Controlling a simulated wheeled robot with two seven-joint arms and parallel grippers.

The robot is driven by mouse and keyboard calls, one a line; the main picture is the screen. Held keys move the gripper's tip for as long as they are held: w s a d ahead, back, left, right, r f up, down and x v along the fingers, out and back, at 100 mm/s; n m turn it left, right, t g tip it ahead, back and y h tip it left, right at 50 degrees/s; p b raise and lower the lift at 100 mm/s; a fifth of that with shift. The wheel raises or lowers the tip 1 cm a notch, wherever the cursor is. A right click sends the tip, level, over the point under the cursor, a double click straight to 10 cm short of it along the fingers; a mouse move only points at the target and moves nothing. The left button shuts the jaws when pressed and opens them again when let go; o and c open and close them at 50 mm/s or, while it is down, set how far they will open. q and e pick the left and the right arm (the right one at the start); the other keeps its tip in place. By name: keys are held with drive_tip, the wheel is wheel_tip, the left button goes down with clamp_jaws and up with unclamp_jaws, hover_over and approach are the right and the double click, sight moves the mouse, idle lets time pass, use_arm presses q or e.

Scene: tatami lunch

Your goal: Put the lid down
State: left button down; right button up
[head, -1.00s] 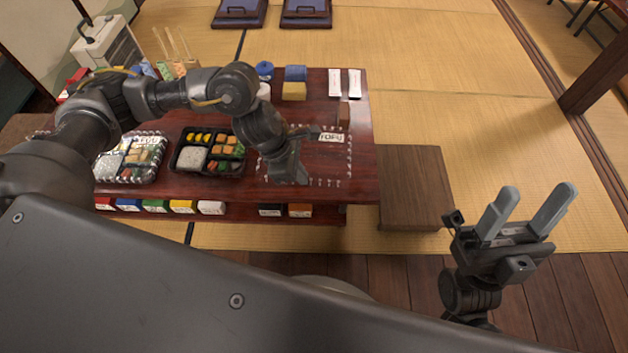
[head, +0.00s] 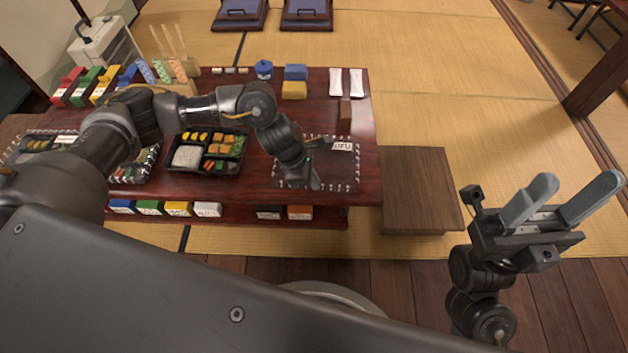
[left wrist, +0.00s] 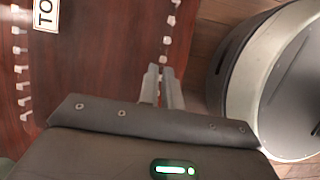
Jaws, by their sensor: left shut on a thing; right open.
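The lid (head: 335,175) is a clear, nearly see-through sheet with small pale clips around its rim and a white label (head: 345,146). It is over the bare right end of the dark red table, and I cannot tell whether it touches the wood. My left gripper (head: 315,184) is shut on the lid's near edge. In the left wrist view the closed fingers (left wrist: 163,78) reach the clipped rim, and the label (left wrist: 46,14) is partly cut off. My right gripper (head: 558,203) is open and empty, off to the right of the table.
An open bento box (head: 207,152) with food stands left of the lid. Another box (head: 147,170) is partly hidden by my left arm. A brown block (head: 345,115), white packets (head: 346,82) and sponges (head: 294,88) stand behind. A low wooden bench (head: 420,188) is to the right.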

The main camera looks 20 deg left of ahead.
use_arm(q)
drive_tip(key=c, duration=2)
unclamp_jaws()
drive_tip(key=shift+f, duration=0.1)
drive_tip(key=shift+c, duration=0.2)
drive_tip(key=o, duration=0.5)
drive_tip(key=shift+c, duration=0.2)
